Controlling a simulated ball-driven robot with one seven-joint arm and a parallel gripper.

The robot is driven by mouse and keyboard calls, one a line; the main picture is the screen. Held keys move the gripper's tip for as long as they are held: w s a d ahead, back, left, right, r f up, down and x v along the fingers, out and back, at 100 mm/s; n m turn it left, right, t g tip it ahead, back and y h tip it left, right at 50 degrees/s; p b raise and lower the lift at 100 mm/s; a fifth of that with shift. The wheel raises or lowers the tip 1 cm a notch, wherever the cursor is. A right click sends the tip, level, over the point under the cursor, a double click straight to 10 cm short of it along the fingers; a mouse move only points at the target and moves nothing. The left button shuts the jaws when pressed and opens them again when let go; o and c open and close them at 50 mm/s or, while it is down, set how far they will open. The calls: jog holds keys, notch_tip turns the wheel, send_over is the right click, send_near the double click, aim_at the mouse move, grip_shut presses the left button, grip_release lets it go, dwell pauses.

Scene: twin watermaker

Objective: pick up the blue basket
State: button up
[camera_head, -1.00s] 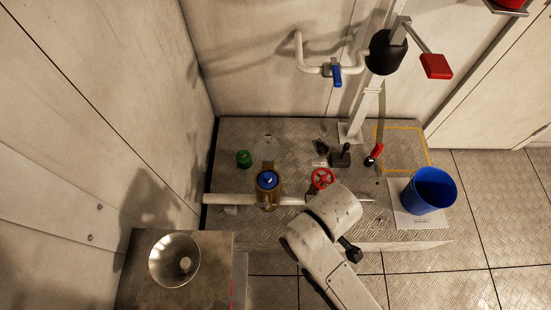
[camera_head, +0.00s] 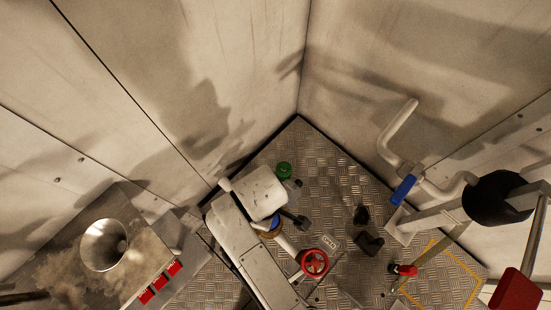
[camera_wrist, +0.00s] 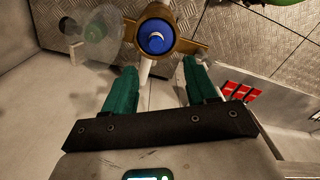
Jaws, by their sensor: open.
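The blue basket is not in view in either current frame. My gripper (camera_wrist: 158,66) shows in the wrist view with its two green fingers apart and nothing between them. A brass valve with a blue cap (camera_wrist: 156,37) lies just beyond the fingertips in that view. In the head view my arm covers most of this valve, with a bit of its blue top (camera_head: 273,228) showing. My gripper cannot be made out in the head view.
A red handwheel (camera_head: 314,263), a green cap (camera_head: 284,169) and black levers (camera_head: 368,244) stand on the metal plate platform. A white pipe with a blue handle (camera_head: 403,190) rises at right. A metal funnel (camera_head: 105,245) and red switches (camera_head: 160,281) are at left.

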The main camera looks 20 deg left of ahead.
notch_tip(320, 180, down, 4)
jog(key=shift+f, duration=0.2)
jog(key=shift+w+a+f+b, duration=0.1)
jog(key=shift+w+f+b, duration=0.15)
jog(key=shift+f, duration=1.1)
jog(key=shift+w+f+b, duration=0.1)
jog(key=shift+f+b, duration=0.15)
jog(key=shift+f, duration=1.05)
grip_shut()
